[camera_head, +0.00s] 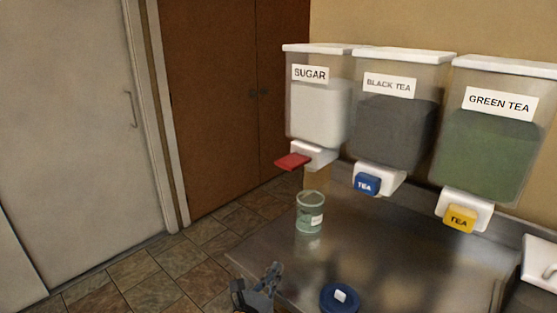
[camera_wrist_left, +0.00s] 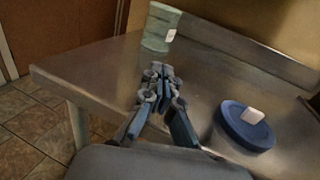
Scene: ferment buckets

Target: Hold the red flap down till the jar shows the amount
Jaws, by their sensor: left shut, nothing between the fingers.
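The red flap (camera_head: 293,161) juts out from the white spout under the sugar dispenser (camera_head: 319,108), and nothing touches it. The jar (camera_head: 310,213) is greenish glass with a small white label and stands upright on the metal table below and slightly right of the flap. I cannot make out its fill level. The jar also shows in the left wrist view (camera_wrist_left: 160,27), beyond the fingers. My left gripper (camera_head: 275,270) is shut and empty near the table's front edge, short of the jar; its fingers show in the left wrist view (camera_wrist_left: 158,72). My right gripper is not in view.
A blue lid (camera_head: 340,298) with a white knob lies on the metal table (camera_head: 400,255), right of my left gripper. Black tea (camera_head: 393,130) and green tea (camera_head: 488,150) dispensers hang to the right, with blue and yellow flaps. A white object (camera_head: 541,262) is at the far right.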

